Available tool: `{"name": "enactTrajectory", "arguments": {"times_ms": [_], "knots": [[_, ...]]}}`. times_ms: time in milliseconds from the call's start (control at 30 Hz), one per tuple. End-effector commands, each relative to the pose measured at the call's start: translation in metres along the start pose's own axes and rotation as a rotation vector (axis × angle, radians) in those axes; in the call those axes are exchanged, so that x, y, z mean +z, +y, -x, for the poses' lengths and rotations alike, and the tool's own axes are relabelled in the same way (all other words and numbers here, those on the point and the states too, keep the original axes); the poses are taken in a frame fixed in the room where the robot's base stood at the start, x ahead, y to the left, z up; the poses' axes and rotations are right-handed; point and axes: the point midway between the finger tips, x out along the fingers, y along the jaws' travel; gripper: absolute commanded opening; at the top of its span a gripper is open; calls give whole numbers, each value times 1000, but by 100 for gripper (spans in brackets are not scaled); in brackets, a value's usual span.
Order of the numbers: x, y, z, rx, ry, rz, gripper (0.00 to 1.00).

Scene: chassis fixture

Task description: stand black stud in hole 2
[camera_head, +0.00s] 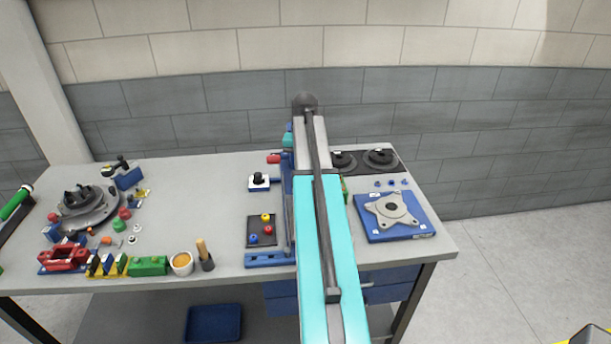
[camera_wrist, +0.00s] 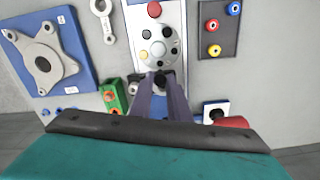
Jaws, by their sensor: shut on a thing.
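My gripper (camera_wrist: 160,84) points down at the workbench in the wrist view, its two fingers close together. It is shut on a small dark piece at the fingertips, which looks like the black stud (camera_wrist: 160,77), mostly hidden by the fingers. Just beyond the tips lies a light grey fixture plate with a round disc (camera_wrist: 155,33) that has several dark holes. A yellow stud (camera_wrist: 144,55) and a red stud (camera_wrist: 154,9) are on it. I cannot read hole numbers or tell whether the stud touches the plate. In the head view, my arm hides the gripper and most of the fixture.
A dark tray (camera_wrist: 203,48) with red, blue and yellow studs lies right of the fixture. A green block (camera_wrist: 113,98) is close left of my fingers; a blue plate with a grey flange (camera_wrist: 45,58) lies farther left. A red cylinder (camera_wrist: 232,122) is at right.

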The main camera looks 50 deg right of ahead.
Motion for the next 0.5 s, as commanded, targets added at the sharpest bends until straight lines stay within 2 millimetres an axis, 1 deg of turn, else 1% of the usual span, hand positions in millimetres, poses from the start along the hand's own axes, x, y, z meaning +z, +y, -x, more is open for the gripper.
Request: {"name": "enactTrajectory", "arguments": {"times_ms": [33,500], "knots": [[0,0,-5,0,0,0,0],[0,1,-33,0,0,-1,0]]}}
